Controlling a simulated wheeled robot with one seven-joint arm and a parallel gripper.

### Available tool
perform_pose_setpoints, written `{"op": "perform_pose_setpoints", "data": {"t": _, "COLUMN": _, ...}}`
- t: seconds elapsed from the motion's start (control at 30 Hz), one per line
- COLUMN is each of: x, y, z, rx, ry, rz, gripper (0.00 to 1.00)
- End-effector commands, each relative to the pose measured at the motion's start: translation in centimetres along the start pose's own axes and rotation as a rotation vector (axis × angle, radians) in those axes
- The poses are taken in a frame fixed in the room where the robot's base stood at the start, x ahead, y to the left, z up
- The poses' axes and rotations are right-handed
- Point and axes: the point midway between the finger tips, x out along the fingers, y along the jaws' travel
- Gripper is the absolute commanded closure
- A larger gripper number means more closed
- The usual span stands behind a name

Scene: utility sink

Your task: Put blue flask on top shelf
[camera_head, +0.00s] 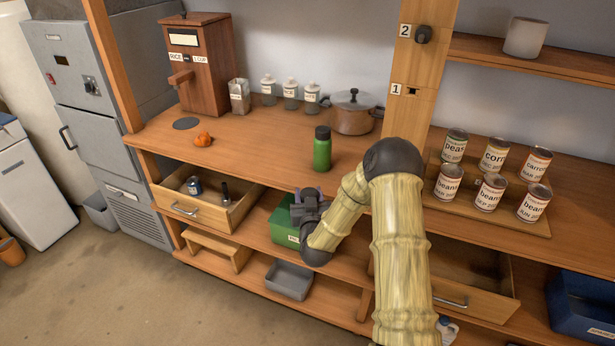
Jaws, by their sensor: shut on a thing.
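My gripper (310,205) is at the front of the counter, beside and overlapping the green box (284,224) on the shelf below. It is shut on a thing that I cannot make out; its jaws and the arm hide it. No blue flask shows clearly. A green flask (322,150) with a dark cap stands upright on the counter, behind my gripper and apart from it. The upper right shelf (540,62) holds a pale cup (525,37); its left part is bare.
An open drawer (205,207) at left holds a small jar (194,186) and a dark bottle (225,193). A pot (352,113), several jars and a rice dispenser (199,66) line the counter's back. Several cans stand on a board (520,224) at right. A grey bin (288,279) sits low.

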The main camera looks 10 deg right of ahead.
Motion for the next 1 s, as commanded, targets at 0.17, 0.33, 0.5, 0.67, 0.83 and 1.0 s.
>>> {"op": "perform_pose_setpoints", "data": {"t": 0.17, "x": -1.5, "y": 0.1, "z": 6.0, "rx": 0.009, "ry": -0.007, "rz": -0.053, "gripper": 1.0}}
{"op": "perform_pose_setpoints", "data": {"t": 0.33, "x": -3.8, "y": -0.2, "z": 11.0, "rx": 0.015, "ry": -0.004, "rz": -0.099, "gripper": 1.0}}
{"op": "perform_pose_setpoints", "data": {"t": 0.5, "x": -6.6, "y": -0.6, "z": 15.2, "rx": 0.022, "ry": 0.001, "rz": -0.132, "gripper": 1.0}}
{"op": "perform_pose_setpoints", "data": {"t": 0.67, "x": -8.2, "y": -0.9, "z": 17.0, "rx": 0.028, "ry": 0.008, "rz": -0.145, "gripper": 1.0}}
{"op": "perform_pose_setpoints", "data": {"t": 0.83, "x": -8.5, "y": -1.0, "z": 17.2, "rx": 0.027, "ry": 0.013, "rz": -0.148, "gripper": 1.0}}
{"op": "perform_pose_setpoints", "data": {"t": 1.0, "x": -8.5, "y": -1.0, "z": 17.2, "rx": 0.027, "ry": 0.013, "rz": -0.148, "gripper": 1.0}}
